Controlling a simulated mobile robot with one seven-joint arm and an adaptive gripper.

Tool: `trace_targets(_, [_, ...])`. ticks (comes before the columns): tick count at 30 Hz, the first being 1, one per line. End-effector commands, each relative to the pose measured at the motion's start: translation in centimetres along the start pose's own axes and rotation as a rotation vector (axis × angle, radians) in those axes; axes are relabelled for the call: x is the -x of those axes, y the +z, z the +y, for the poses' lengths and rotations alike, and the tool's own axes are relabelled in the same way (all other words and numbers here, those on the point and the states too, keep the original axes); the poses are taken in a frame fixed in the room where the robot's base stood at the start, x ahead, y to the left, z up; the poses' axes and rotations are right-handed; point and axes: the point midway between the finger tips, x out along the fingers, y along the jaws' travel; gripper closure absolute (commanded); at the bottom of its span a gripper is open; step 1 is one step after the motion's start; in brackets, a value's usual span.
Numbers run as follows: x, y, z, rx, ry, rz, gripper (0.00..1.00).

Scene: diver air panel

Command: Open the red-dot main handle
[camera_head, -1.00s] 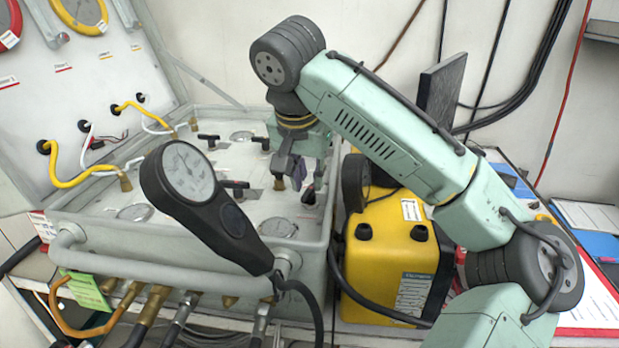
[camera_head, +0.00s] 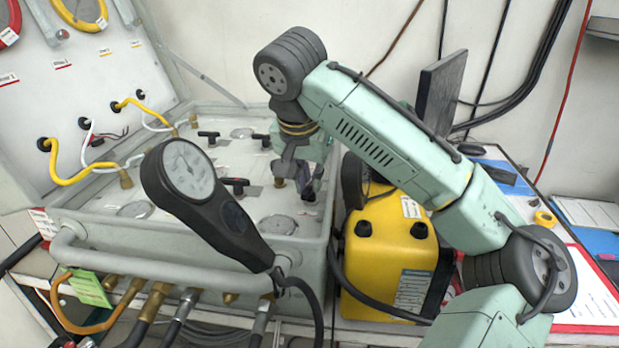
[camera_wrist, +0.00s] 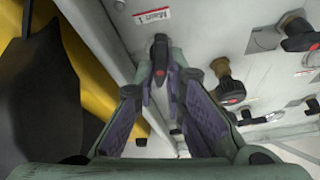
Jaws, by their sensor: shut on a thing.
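A black lever handle with a red dot (camera_wrist: 160,62) stands on the pale panel below the "Main" label (camera_wrist: 152,16) in the wrist view. My gripper (camera_wrist: 158,84) has one finger on each side of this handle and is shut on it. In the head view my gripper (camera_head: 302,178) reaches down at the right side of the grey panel box (camera_head: 190,262). There the fingers and wrist hide most of the gripped handle. A second black handle with a red end (camera_wrist: 231,92) stands to the right of my fingers in the wrist view.
Other black handles (camera_head: 236,183) and round gauges (camera_head: 278,226) sit on the panel. A large hand-held gauge (camera_head: 188,172) stands in front of it. A yellow case (camera_head: 385,260) is close on the right. The raised lid (camera_head: 85,110) carries hoses at the left.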

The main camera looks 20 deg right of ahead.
Motion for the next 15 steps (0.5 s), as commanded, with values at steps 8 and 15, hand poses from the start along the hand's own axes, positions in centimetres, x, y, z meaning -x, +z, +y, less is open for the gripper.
trace_targets(8, [0.09, -0.03, 0.10, 0.105, -0.047, -0.010, 1.00])
trace_targets(15, [0.00, -0.03, 0.22, 0.195, -0.081, -0.012, 1.00])
